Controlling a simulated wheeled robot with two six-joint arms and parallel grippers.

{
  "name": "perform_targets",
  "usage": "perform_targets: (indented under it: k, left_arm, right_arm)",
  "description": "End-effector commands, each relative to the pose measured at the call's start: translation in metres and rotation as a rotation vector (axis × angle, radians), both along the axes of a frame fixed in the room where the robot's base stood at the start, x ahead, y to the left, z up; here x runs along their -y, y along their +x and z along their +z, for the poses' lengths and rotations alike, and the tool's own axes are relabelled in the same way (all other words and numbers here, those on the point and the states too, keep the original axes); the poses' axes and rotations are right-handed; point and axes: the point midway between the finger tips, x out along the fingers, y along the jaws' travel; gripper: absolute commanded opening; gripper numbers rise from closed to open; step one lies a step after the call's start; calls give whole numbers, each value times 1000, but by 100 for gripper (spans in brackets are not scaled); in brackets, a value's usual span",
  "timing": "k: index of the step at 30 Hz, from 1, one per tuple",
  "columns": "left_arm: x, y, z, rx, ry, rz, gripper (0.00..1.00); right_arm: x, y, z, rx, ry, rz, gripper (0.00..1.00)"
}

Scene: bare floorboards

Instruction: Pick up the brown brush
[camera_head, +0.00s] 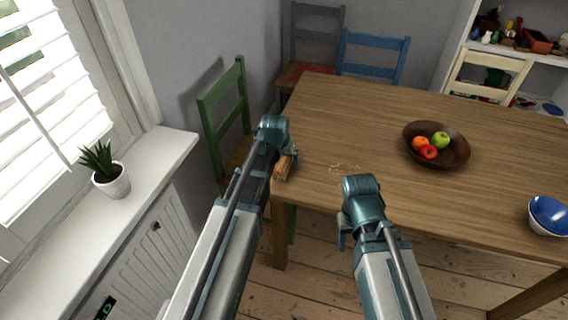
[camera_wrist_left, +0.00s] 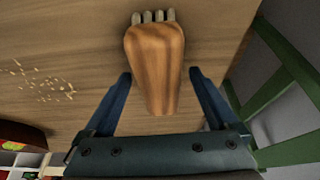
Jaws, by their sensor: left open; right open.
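The brown brush (camera_wrist_left: 155,62) has a wooden body and pale bristle tufts at its far end. In the left wrist view its near end lies between the two fingers of my left gripper (camera_wrist_left: 157,90), which is open with a gap on each side. In the head view the brush (camera_head: 284,167) shows at the left corner of the wooden table, partly hidden by my left gripper (camera_head: 281,150). My right gripper (camera_head: 345,228) is in front of the table's near edge, away from the brush; its fingers are mostly hidden.
Crumbs (camera_head: 345,168) lie on the wooden table (camera_head: 340,115) right of the brush. A fruit bowl (camera_head: 407,147) and a blue bowl (camera_head: 547,214) stand further right. A green chair (camera_head: 226,112) is close to the left of my left gripper. A potted plant (camera_head: 111,181) stands on the windowsill.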

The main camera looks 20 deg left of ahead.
Motion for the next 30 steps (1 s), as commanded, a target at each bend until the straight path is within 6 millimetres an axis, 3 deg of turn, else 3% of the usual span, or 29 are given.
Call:
perform_targets:
  k: [8, 24, 30]
  left_arm:
    - [0, 0, 0, 0, 0, 0, 92]
    - [0, 0, -1, 0, 0, 0, 0]
    - [0, 0, 0, 0, 0, 0, 0]
  right_arm:
    - [0, 0, -1, 0, 0, 0, 50]
    - [0, 0, 0, 0, 0, 0, 50]
    - [0, 0, 0, 0, 0, 0, 50]
